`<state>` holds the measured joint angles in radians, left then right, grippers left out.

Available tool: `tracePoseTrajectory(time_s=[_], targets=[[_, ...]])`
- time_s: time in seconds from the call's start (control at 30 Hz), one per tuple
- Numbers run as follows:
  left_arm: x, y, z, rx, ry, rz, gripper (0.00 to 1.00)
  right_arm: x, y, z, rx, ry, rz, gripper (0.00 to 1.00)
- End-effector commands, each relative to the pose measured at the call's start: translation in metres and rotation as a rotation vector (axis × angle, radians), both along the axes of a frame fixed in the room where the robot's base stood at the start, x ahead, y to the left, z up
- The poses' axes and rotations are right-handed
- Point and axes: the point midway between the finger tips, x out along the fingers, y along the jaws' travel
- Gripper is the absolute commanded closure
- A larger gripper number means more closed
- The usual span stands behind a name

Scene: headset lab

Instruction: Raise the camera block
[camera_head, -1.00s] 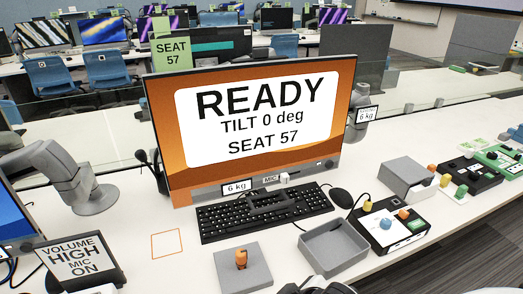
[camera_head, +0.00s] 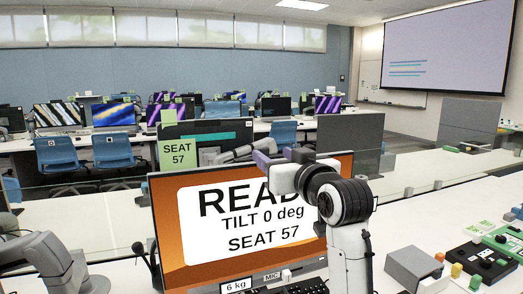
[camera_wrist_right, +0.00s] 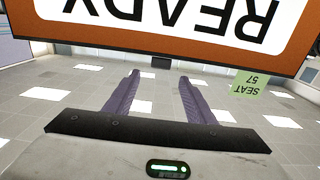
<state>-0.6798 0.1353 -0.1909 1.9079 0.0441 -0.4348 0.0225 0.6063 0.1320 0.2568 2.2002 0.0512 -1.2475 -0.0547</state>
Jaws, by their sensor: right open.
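My right gripper (camera_head: 268,158) is raised at the top edge of the monitor (camera_head: 172,235), with its arm in front of the screen's right part. In the right wrist view the two purple fingers (camera_wrist_right: 158,92) are apart, with nothing between them. The monitor (camera_wrist_right: 150,36) appears upside down across the top of that view, apart from the fingers. The screen reads TILT 0 deg and SEAT 57; READY is partly covered by my arm. I cannot make out a camera block; the gripper hides part of the monitor's top edge. My left gripper is not in view.
A green SEAT 57 card (camera_head: 177,154) stands behind the monitor. A glass divider crosses behind the desk.

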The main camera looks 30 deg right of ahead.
Motion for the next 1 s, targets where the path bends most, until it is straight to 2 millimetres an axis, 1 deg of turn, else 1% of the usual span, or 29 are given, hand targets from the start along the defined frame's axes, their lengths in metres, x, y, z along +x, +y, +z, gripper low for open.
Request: tracePoseTrajectory(time_s=[0.03,0.2,0.3,0.4,0.5,0.6,0.87,1.0], targets=[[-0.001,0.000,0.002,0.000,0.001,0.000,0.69,0.010,-0.002,0.000,0.002,0.004,0.001,0.50],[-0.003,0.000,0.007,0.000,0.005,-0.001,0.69,0.042,-0.009,0.000,0.000,0.005,0.001,0.50],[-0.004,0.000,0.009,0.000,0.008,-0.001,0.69,0.058,-0.013,0.000,0.001,0.004,0.001,0.50],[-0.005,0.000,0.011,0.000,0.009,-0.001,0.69,0.071,-0.016,0.000,0.000,0.003,0.001,0.50],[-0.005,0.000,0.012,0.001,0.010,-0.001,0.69,0.079,-0.018,0.000,0.000,0.003,0.001,0.50],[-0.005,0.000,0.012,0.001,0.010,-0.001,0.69,0.082,-0.019,-0.001,-0.001,0.003,0.001,0.50],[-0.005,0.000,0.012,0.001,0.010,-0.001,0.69,0.083,-0.019,-0.002,-0.001,0.003,0.001,0.50],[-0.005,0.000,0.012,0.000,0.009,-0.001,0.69,0.083,-0.019,-0.002,-0.001,0.003,0.001,0.74]])
